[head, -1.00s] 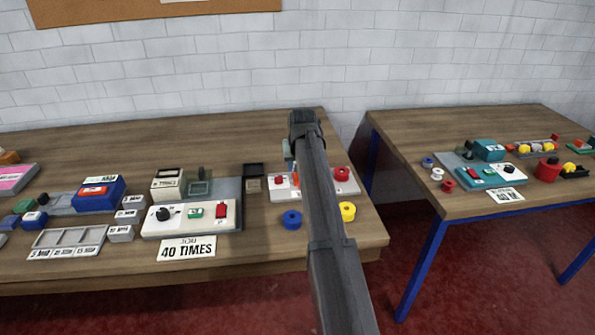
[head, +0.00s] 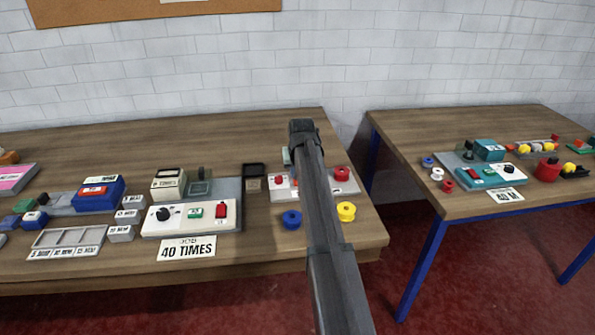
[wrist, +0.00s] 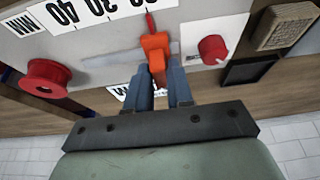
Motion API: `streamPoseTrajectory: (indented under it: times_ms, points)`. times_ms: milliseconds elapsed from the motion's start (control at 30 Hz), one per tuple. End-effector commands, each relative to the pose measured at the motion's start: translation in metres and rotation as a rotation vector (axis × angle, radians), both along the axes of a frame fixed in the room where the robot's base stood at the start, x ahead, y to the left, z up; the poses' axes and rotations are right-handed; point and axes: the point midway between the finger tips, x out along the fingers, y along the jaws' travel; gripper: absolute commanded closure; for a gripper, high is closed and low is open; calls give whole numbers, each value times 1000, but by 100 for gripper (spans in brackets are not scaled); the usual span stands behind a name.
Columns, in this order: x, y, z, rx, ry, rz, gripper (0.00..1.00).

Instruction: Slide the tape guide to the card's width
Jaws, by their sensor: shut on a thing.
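The orange tape guide (wrist: 157,62) is in the wrist view, on a pale panel with a slot. Its thin red pointer (wrist: 151,22) lies to the right of the printed 40 and 30 on the white scale (wrist: 78,10). The scale's top is cut off, so I cannot read the exact value. My gripper (wrist: 160,82) is shut on the guide, with one blue-grey finger on each side. A white card (wrist: 118,91) with black print is partly hidden behind the fingers.
A red spool (wrist: 45,78) and a red knob (wrist: 212,49) flank the guide. Blue (head: 292,220) and yellow (head: 346,211) spools stand near the table's front. A card reading "40 TIMES" (head: 187,248) lies before the machine to the left.

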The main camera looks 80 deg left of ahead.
Motion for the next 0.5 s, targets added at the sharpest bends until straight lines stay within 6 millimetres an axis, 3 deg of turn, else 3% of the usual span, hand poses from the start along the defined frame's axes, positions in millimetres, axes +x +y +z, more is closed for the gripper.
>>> streamPoseTrajectory:
  times_ms: [133, 500]
  points:
    - [0, 0, 0, 0, 0, 0, 100]
    - [0, 0, 0, 0, 0, 0, 100]
